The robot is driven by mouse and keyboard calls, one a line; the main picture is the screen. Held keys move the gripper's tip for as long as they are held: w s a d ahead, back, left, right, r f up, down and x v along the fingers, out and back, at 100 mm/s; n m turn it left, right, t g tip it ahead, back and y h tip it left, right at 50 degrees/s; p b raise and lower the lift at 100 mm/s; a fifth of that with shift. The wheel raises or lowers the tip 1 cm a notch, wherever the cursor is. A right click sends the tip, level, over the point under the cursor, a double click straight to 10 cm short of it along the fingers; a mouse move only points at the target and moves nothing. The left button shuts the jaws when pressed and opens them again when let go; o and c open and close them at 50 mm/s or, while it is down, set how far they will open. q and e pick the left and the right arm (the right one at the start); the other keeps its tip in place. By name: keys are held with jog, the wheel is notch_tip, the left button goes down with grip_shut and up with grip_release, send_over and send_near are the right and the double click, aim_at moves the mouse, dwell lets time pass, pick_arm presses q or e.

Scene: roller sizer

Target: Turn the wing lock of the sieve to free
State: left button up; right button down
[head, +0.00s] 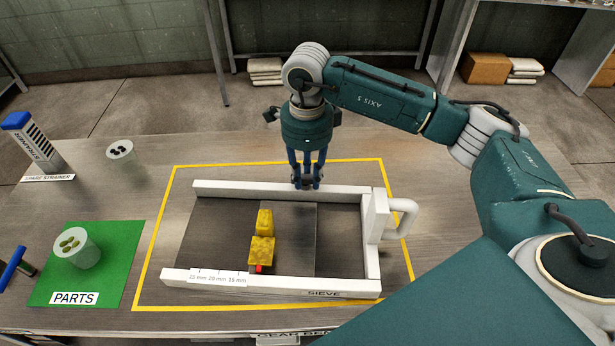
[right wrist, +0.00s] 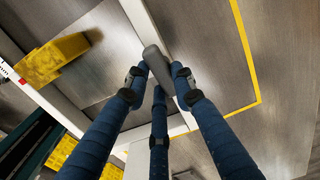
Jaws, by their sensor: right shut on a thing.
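The sieve is a white frame (head: 285,287) with grey plates inside and a white handle (head: 407,218) at its right end. My right gripper (head: 307,184) points down at the far rail of the sieve. In the right wrist view its blue fingers (right wrist: 160,78) are closed around a small dark grey piece (right wrist: 156,62), which appears to be the wing lock. The fingers hide much of this piece, and its turn angle is hard to tell. Two yellow blocks (head: 262,249) sit on the sieve, with a red mark beside the millimetre scale (head: 218,278). My left gripper is not in view.
A yellow outline (head: 160,232) surrounds the sieve on the table. The table right of the sieve handle looks clear.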

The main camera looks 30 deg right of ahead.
aim_at(307, 178)
jog(key=shift+m, duration=0.4)
jog(key=c, duration=1.4)
grip_release()
jog(key=shift+c, duration=0.2)
jog(key=shift+r, duration=0.1)
notch_tip(307, 178, up, 12)
